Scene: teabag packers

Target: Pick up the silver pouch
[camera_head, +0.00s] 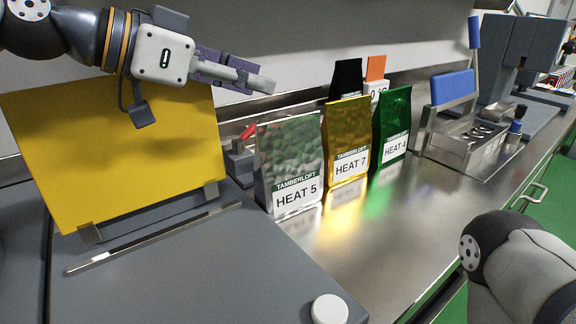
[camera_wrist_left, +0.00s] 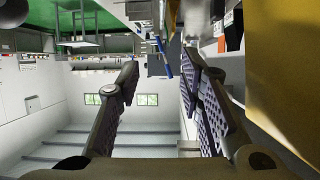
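The silver pouch (camera_head: 290,160), labelled "HEAT 5", stands upright on the steel counter at the front left of a row of pouches. Its front face is in plain sight. My left gripper (camera_head: 255,82) is above and to the left of the silver pouch in the head view, apart from it. In the left wrist view, the left gripper's (camera_wrist_left: 160,80) two padded fingers are spread with nothing between them. I cannot make out the silver pouch in the left wrist view. Part of my right arm shows at the lower right of the head view, but its gripper is out of frame.
A gold pouch (camera_head: 347,140) and a green pouch (camera_head: 392,125) stand right of the silver one. Black (camera_head: 347,76) and orange-topped (camera_head: 376,68) items stand behind. A yellow panel (camera_head: 115,150) leans at left. A steel tray (camera_head: 470,145) with blue parts is at right.

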